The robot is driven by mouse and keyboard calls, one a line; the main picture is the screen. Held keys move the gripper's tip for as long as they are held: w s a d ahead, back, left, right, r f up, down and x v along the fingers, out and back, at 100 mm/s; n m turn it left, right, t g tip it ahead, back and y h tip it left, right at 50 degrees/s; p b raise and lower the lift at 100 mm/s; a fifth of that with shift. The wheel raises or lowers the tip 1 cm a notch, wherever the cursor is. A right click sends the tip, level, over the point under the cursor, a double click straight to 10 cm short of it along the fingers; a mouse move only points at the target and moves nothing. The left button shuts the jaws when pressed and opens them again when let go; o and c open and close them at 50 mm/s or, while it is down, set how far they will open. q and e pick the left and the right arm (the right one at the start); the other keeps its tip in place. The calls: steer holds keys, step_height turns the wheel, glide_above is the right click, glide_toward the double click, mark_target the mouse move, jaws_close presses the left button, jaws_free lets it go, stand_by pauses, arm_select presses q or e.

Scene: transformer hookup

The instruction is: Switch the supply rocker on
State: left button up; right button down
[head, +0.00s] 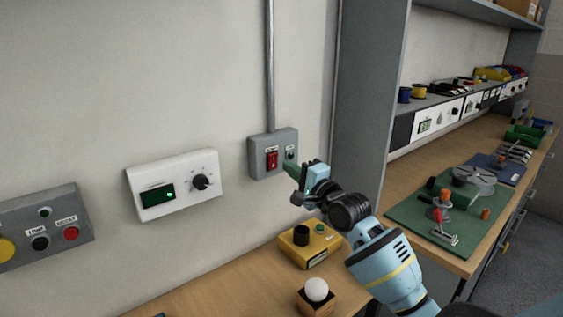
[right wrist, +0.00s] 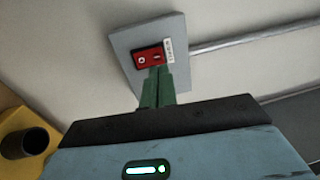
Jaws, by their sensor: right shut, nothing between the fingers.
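The supply rocker (head: 272,160) is a red switch on a grey wall box (head: 258,143) below a vertical conduit. In the right wrist view the rocker (right wrist: 148,59) shows a round mark and a line mark, with a white label beside it. Which side is pressed in I cannot tell. My right gripper (head: 288,165) has its green fingers shut and empty, just right of the rocker in the head view. In the right wrist view the fingertips (right wrist: 157,70) overlap the rocker's edge near the line mark; whether they touch is unclear. My left gripper is not in view.
A white panel with a dark display and knob (head: 173,184) and a grey button box (head: 45,225) are on the wall to the left. Below, a yellow device (head: 310,246) and a white bulb on a wooden block (head: 316,297) stand on the bench. A tall grey cabinet side (head: 370,90) rises to the right.

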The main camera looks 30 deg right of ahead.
mark_target(274, 157)
steer(key=shift+w+a+r, duration=0.1)
steer(key=shift+w+r, duration=0.05)
steer(key=shift+w, duration=0.95)
steer(key=shift+w+a+r, duration=0.1)
steer(key=shift+w, duration=1)
steer(key=shift+w+f, duration=0.1)
steer(key=shift+w, duration=0.1)
steer(key=shift+s, duration=0.3)
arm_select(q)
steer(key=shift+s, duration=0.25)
arm_select(e)
steer(key=shift+w, duration=0.1)
